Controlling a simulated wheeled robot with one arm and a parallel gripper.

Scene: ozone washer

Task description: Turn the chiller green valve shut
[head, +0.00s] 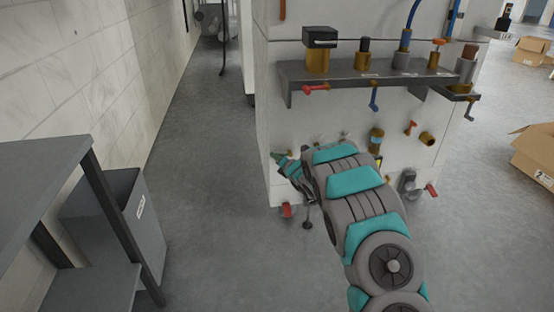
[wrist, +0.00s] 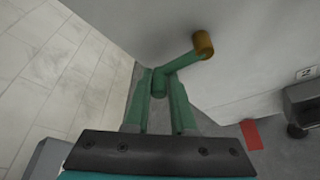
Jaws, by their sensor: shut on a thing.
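The green valve (wrist: 187,60) has a green lever handle joined to a round brass end (wrist: 203,44) at the pale wall of the unit in the wrist view. The lever slants down and left from the brass end. My gripper (wrist: 160,79) has one finger on each side of the lever's lower end and is shut on it. In the head view my gripper (head: 287,165) is at the lower left corner of the unit's front. The valve is hard to tell from the fingers there.
A grey table (head: 45,195) and grey bin (head: 130,225) stand at left. Cardboard boxes (head: 535,155) lie at right. The aisle floor is clear.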

